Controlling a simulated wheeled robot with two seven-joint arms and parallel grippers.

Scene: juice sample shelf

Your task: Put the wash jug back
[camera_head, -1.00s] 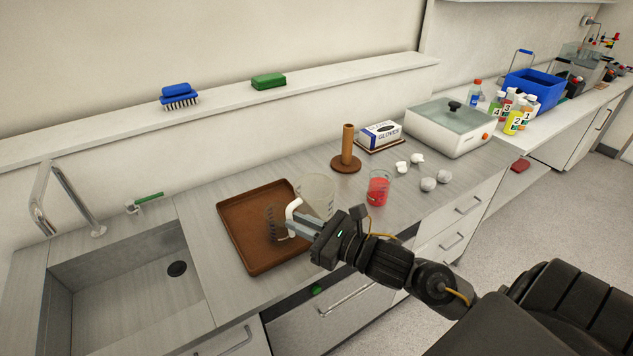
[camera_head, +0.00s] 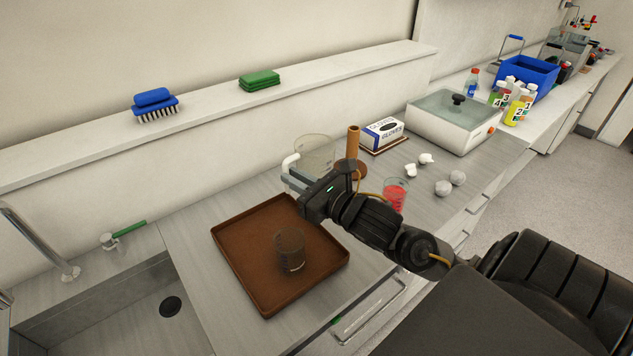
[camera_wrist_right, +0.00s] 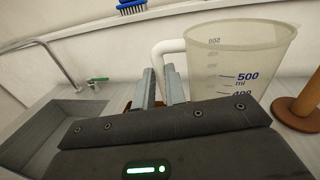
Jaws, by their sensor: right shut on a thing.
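The wash jug (camera_head: 316,152) is a clear measuring jug with a white handle and printed volume marks. In the right wrist view the jug (camera_wrist_right: 238,62) stands upright just right of the fingers. My right gripper (camera_head: 292,178) is shut on its white handle; the fingers (camera_wrist_right: 163,85) also show in the wrist view. The jug is above or at the counter behind the brown tray (camera_head: 232,262); I cannot tell if it touches the counter. My left gripper is not in view.
A dark glass beaker (camera_head: 290,250) stands in the tray. A beaker of red liquid (camera_head: 396,196), crumpled white balls (camera_head: 442,188) and a brown post stand (camera_head: 353,145) are to the right. The sink (camera_head: 120,310) is at left. A ledge holds a blue brush (camera_head: 155,105) and green sponges (camera_head: 260,80).

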